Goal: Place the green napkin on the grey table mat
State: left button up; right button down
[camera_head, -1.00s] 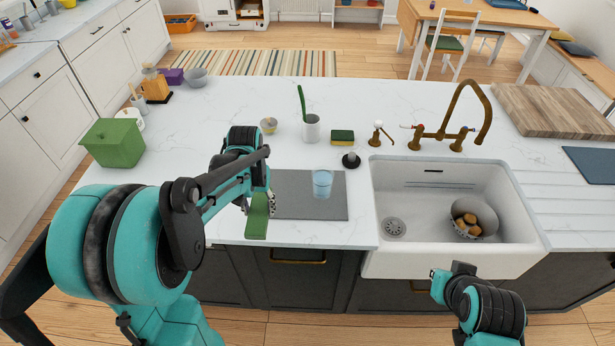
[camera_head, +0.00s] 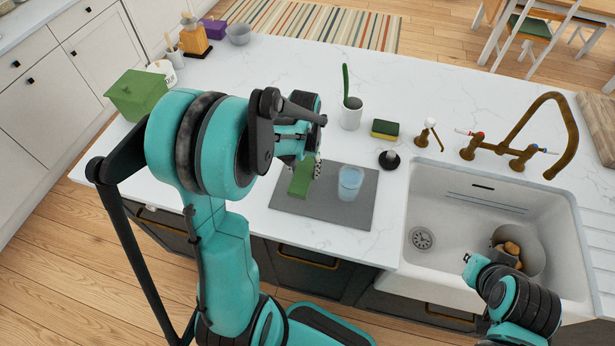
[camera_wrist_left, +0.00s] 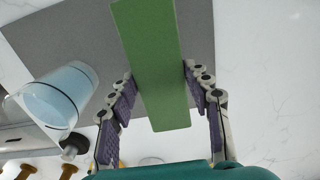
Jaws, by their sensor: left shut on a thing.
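The green napkin (camera_head: 300,182) is a flat folded strip held over the left part of the grey table mat (camera_head: 328,209). My left gripper (camera_head: 311,168) is shut on the napkin. In the left wrist view the napkin (camera_wrist_left: 155,60) runs between the two fingers of the gripper (camera_wrist_left: 160,90), with the grey mat (camera_wrist_left: 70,48) behind it. I cannot tell whether the napkin touches the mat. My right gripper (camera_head: 467,259) is near the sink's front edge; its fingers are too small to read.
A blue glass (camera_head: 350,182) stands on the mat, right of the napkin; it also shows in the left wrist view (camera_wrist_left: 62,92). The white sink (camera_head: 420,200) holds a bowl (camera_head: 530,243). A sponge (camera_head: 385,129) and a white cup (camera_head: 351,116) stand behind the mat.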

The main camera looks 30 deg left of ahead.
aim_at(304, 171)
pick_arm(q)
notch_tip(304, 171, down, 3)
jog(key=shift+f+b, duration=0.2)
jog(key=shift+b, duration=0.25)
jog(key=shift+f, duration=0.2)
jog(key=shift+f, duration=0.2)
jog(key=o, duration=1)
jog(key=shift+o, duration=0.2)
jog(key=shift+r, duration=0.1)
